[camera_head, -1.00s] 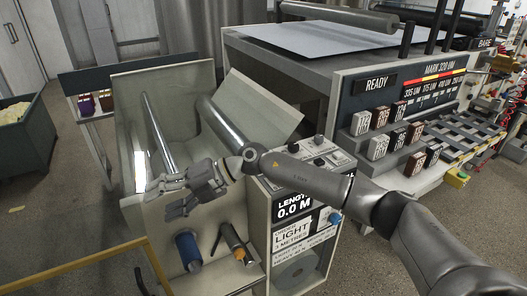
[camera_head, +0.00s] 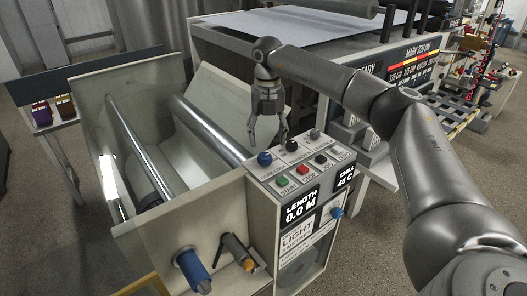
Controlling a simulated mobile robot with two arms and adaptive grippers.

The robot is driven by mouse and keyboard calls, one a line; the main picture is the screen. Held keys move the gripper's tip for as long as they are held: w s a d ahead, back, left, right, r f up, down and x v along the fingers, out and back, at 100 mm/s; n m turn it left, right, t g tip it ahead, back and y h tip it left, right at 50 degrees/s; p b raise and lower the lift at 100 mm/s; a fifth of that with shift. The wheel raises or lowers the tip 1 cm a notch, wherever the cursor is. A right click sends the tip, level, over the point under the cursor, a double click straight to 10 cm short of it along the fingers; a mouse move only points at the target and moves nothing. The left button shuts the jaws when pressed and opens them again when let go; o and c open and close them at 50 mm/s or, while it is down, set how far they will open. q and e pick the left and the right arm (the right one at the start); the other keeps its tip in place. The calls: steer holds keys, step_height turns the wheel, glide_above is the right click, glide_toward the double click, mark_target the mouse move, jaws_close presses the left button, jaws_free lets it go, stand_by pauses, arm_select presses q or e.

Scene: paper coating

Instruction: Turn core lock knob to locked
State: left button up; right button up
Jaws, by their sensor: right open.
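The control panel (camera_head: 270,185) on the winder's end cabinet carries a blue round knob (camera_head: 264,158) at its back left corner. The small label by this knob seems to read core lock; which way the knob is set is too small to tell. My right gripper (camera_head: 268,141) points down with its fingers spread and empty, just behind and above the panel's back edge, close to the blue knob. I cannot tell that it touches anything. My left gripper is out of view.
A black knob (camera_head: 292,145) and a grey knob (camera_head: 315,133) stand right of the blue one. Green (camera_head: 282,182) and red (camera_head: 303,170) buttons sit in front. A steel roller (camera_head: 210,128) lies left of the gripper. A blue handle (camera_head: 193,270) sticks out in front.

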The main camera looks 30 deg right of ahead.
mark_target(265, 156)
steer(key=f, duration=0.3)
steer(key=f+p, duration=0.1)
steer(key=f, duration=0.1)
steer(key=shift+w+a, duration=0.25)
steer(key=shift+w, duration=0.05)
step_height(265, 156, down, 2)
steer(key=shift+f, duration=0.1)
steer(key=c, duration=1)
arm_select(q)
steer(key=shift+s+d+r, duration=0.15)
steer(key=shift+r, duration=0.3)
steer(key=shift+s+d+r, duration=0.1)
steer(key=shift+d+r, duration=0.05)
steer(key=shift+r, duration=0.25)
